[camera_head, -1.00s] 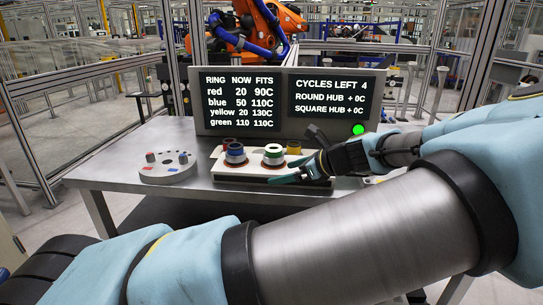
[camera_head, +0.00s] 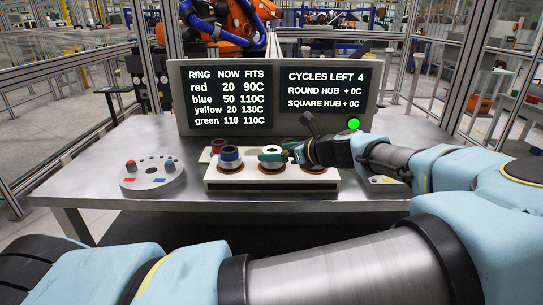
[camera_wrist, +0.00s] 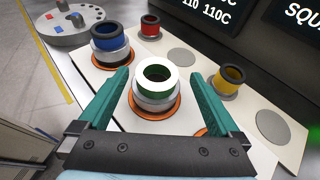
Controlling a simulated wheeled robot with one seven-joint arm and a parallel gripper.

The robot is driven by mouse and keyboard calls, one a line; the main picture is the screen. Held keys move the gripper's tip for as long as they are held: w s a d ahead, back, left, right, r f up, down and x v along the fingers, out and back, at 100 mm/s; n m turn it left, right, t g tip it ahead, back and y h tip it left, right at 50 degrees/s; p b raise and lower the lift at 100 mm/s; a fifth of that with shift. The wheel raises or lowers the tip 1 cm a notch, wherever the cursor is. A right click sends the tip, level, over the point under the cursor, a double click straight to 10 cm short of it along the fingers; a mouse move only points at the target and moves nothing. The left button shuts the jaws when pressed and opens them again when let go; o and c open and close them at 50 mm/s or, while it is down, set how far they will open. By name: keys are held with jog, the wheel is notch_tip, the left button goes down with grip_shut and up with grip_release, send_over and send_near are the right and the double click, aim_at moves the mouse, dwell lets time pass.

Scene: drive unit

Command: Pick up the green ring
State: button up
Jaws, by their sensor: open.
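The green ring (camera_wrist: 154,93) has a white top and sits on a silver holder with an orange rim, in the middle of the white fixture. In the head view the green ring (camera_head: 270,150) is partly hidden by my gripper (camera_head: 276,157). In the wrist view my gripper (camera_wrist: 160,74) is open, with one teal finger on each side of the ring. Gaps show between ring and fingers; whether they are level with it is hard to tell. The display (camera_head: 231,97) reads green 110 now, fits 110C.
On the white fixture (camera_head: 215,185), the blue ring (camera_wrist: 106,33) is left of the green one, the red ring (camera_wrist: 150,24) behind and the yellow ring (camera_wrist: 232,74) right. A round grey base (camera_head: 153,182) with knobs stands left. The display box stands behind.

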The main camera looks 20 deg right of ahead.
aim_at(265, 153)
jog(key=p+x, duration=0.1)
jog(key=x, duration=0.1)
jog(key=p+x, duration=0.1)
jog(key=x, duration=0.1)
jog(key=shift+w+a, duration=0.15)
jog(key=shift+a, duration=0.15)
jog(key=shift+w+f, duration=0.25)
jog(key=shift+w, duration=0.05)
jog(key=shift+s+f, duration=0.1)
grip_shut()
